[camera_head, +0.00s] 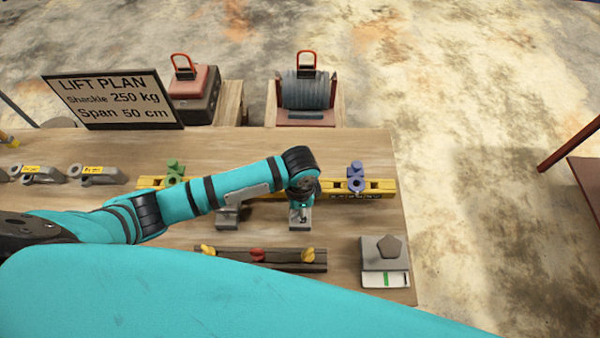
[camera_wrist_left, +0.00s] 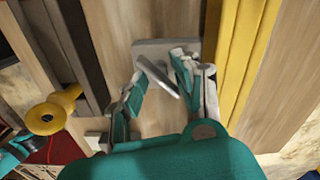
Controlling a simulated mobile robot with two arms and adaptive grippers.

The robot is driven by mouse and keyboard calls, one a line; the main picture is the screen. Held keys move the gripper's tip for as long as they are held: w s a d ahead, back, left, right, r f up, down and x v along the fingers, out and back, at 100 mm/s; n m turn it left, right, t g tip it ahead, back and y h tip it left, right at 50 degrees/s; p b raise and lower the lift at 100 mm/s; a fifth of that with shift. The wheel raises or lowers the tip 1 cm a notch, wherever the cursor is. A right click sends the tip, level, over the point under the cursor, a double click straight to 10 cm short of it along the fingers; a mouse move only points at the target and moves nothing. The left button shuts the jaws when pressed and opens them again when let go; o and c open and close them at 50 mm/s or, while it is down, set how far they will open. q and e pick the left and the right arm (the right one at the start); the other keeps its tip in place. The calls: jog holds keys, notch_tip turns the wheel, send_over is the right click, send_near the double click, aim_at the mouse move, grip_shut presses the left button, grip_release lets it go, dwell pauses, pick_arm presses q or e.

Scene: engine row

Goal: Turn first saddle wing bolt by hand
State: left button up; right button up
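My left gripper (camera_head: 301,206) reaches down over a small grey block (camera_head: 299,225) on the table, just in front of the yellow beam (camera_head: 326,194). In the left wrist view, the gripper (camera_wrist_left: 160,83) has its fingers apart on either side of a flat silver bar (camera_wrist_left: 158,77) standing on a grey plate (camera_wrist_left: 150,49). The bar lies close to the right finger; I cannot tell whether they touch. Whether this bar is the saddle wing bolt is unclear. A similar grey block (camera_head: 228,218) stands to the left, partly behind my arm.
A dark rail (camera_head: 285,265) with yellow and red wing-shaped knobs (camera_head: 257,255) lies in front. A green fitting (camera_head: 174,172) and a purple fitting (camera_head: 356,176) sit on the beam. A grey box (camera_head: 383,254) stands at the front right. Bare table lies between.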

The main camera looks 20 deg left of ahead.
pick_arm(q)
jog(key=m, duration=0.5)
jog(key=shift+m, duration=0.3)
jog(key=m, duration=0.9)
jog(key=shift+m, duration=0.4)
jog(key=m, duration=1)
jog(key=m+b, duration=0.1)
jog(key=m, duration=0.2)
jog(key=shift+w+f+b, duration=0.1)
jog(key=shift+f+b, duration=0.05)
jog(key=shift+b, duration=0.25)
jog(key=m+b, duration=0.2)
jog(key=m, duration=0.3)
jog(key=m+b, duration=0.3)
jog(key=m, duration=0.2)
notch_tip(320, 180, up, 18)
jog(key=b, duration=0.2)
jog(key=shift+f, duration=0.1)
